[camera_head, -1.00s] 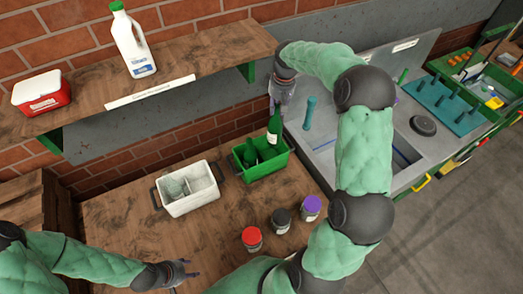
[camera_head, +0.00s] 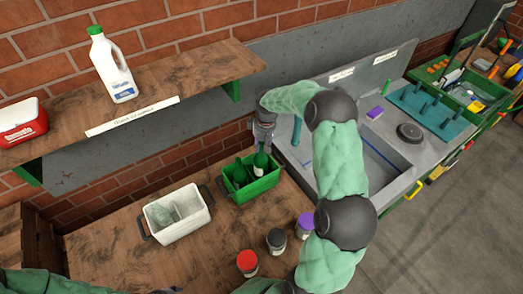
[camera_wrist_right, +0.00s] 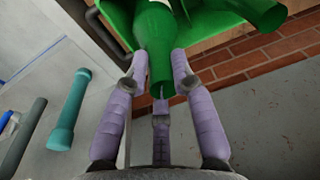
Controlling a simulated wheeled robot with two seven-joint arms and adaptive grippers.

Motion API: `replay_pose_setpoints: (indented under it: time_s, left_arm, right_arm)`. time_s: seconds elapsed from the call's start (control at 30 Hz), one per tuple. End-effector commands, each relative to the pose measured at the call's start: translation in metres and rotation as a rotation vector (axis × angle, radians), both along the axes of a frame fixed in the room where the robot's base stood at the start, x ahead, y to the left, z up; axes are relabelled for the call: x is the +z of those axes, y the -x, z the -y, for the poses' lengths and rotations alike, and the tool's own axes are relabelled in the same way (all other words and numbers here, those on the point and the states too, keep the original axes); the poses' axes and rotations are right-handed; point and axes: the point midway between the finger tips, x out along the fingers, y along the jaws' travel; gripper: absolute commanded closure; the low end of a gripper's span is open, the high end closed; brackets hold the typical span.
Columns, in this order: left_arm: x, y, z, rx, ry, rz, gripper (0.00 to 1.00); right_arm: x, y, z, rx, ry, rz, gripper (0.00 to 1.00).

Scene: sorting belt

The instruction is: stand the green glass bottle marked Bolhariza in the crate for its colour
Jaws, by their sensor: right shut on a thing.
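The green glass bottle (camera_head: 261,164) has its lower part inside the green crate (camera_head: 254,191) and looks roughly upright; its marking is not readable. My right gripper (camera_head: 263,147) is shut on its neck from above. In the right wrist view the bottle (camera_wrist_right: 156,35) sits between the fingers of the right gripper (camera_wrist_right: 160,72), with the green crate (camera_wrist_right: 117,10) beneath. Whether the bottle's base touches the crate floor is hidden. Another green bottle (camera_head: 238,173) stands in the crate on the left. My left gripper (camera_head: 170,291) barely shows at the bottom edge.
A white crate (camera_head: 178,228) with pale glass inside stands to the left. Jars with red (camera_head: 247,260), black (camera_head: 276,238) and purple (camera_head: 305,221) lids stand in front. A shelf (camera_head: 150,95) holds a milk jug (camera_head: 111,65) and a red-and-white box (camera_head: 22,121). A grey sink unit is right.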

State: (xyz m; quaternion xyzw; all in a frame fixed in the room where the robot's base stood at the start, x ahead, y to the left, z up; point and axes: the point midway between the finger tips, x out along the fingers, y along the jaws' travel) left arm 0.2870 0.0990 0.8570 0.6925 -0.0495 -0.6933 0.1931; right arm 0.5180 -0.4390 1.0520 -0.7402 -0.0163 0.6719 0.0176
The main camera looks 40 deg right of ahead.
Motion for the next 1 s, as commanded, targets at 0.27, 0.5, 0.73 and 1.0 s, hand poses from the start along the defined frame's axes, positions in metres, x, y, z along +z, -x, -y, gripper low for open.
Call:
replay_pose_setpoints:
  time_s: [0.27, 0.5, 0.73, 1.0]
  left_arm:
    - [0.000, 0.000, 0.000, 0.000, 0.000, 0.000, 0.50]
    - [-0.002, 0.000, 0.000, 0.000, 0.000, 0.000, 0.50]
    - [-0.002, 0.000, 0.000, 0.000, 0.000, 0.000, 0.50]
    - [-0.002, 0.000, 0.000, 0.000, 0.000, 0.000, 0.50]
  right_arm:
    - [-0.027, 0.000, 0.000, 0.000, 0.001, 0.002, 1.00]
    - [-0.028, 0.000, 0.000, 0.000, 0.000, 0.001, 1.00]
    - [-0.030, 0.000, 0.000, 0.000, 0.000, 0.000, 0.51]
    - [-0.029, 0.000, 0.000, 0.000, 0.000, 0.000, 0.51]
